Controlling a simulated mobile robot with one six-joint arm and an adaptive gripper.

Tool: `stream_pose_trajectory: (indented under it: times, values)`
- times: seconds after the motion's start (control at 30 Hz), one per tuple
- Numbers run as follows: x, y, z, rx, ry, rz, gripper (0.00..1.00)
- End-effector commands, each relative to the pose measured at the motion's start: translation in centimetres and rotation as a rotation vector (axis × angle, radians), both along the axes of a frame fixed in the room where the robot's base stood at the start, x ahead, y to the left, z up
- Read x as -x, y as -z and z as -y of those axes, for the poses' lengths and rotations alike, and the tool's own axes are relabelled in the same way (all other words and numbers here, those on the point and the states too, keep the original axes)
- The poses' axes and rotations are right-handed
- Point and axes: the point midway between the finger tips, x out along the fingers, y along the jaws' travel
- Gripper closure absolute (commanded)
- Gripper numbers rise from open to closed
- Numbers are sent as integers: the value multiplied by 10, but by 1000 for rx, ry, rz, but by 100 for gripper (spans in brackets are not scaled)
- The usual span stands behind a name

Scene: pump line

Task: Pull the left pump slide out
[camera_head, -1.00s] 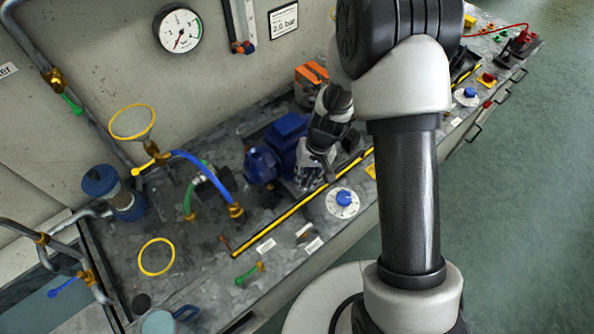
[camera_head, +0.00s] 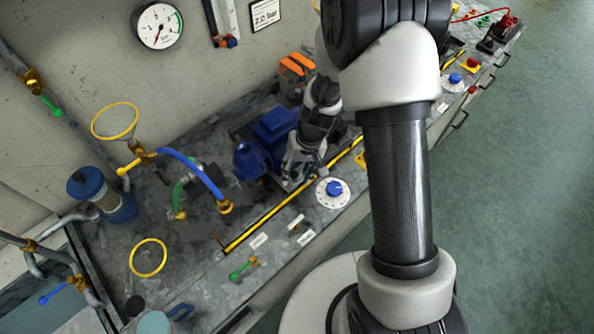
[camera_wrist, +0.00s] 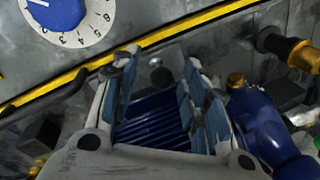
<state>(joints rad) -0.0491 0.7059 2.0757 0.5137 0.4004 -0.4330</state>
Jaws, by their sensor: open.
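The blue pump (camera_head: 272,127) sits on the grey bench top, behind the yellow-edged rail. In the wrist view its ribbed blue motor (camera_wrist: 155,130) shows below and between my fingers, with a blue rounded housing (camera_wrist: 262,125) to the right. My gripper (camera_head: 300,172) is at the pump's front side, close to the rail. In the wrist view my gripper (camera_wrist: 158,82) is open. The slide under the pump is mostly hidden.
A blue dial (camera_head: 333,192) sits on the front panel just before the rail (camera_head: 262,225). Blue and green hoses (camera_head: 195,172) stand left of the pump. An orange-topped block (camera_head: 297,65) is behind my arm. The green floor at right is clear.

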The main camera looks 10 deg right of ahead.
Motion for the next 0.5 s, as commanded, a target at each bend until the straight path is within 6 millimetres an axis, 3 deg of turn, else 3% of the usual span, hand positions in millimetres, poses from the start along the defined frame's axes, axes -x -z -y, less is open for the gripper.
stream_pose_trajectory:
  times: [0.23, 0.5]
  values:
    - [-2, -17, 3, -2, 0, 5, 59]
    - [-2, -73, 14, 0, 0, 6, 59]
